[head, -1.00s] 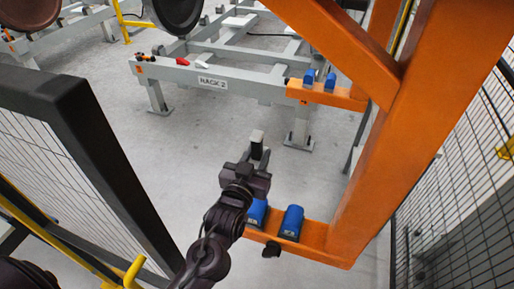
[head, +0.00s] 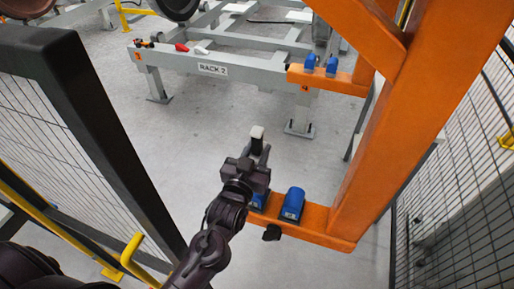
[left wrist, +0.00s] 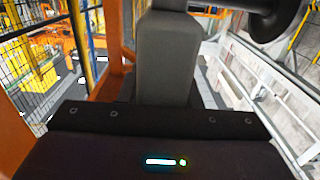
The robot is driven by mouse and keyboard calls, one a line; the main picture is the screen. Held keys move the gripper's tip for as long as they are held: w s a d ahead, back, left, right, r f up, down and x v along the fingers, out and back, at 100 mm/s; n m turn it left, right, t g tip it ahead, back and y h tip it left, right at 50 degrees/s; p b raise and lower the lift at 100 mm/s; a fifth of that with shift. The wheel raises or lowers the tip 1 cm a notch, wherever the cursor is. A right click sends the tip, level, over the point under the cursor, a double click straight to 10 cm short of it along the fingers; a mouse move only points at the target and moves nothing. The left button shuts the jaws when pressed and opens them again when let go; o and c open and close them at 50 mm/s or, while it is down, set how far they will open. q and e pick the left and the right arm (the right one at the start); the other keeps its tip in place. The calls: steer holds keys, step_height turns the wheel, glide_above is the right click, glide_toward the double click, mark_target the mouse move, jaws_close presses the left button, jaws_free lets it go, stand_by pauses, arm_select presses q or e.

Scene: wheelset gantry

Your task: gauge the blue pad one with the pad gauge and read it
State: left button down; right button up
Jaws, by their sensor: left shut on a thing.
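My left gripper (head: 259,150) is shut on a small dark block with a pale top (head: 257,132), which looks like the pad gauge. In the left wrist view a grey block (left wrist: 166,55) stands up in the middle; I cannot tell whether it is the gauge or a finger. Two blue pads sit on the near orange beam: the right one (head: 292,205) shows whole, the left one (head: 259,201) is partly hidden by my gripper. I cannot tell which is pad one. No gauge reading is legible. My right gripper is out of view.
The orange gantry post (head: 390,130) rises at the right. Two more blue pads (head: 320,65) sit on a farther orange beam beside the grey rack marked RACK 2 (head: 212,70). Black-framed mesh fences stand at left (head: 95,115) and right (head: 450,170). Grey floor between is clear.

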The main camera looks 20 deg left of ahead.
mark_target(255, 144)
arm_select(q)
steer(key=shift+f, duration=0.15)
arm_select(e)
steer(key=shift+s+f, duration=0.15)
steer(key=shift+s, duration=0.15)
arm_select(q)
steer(key=shift+p, duration=0.5)
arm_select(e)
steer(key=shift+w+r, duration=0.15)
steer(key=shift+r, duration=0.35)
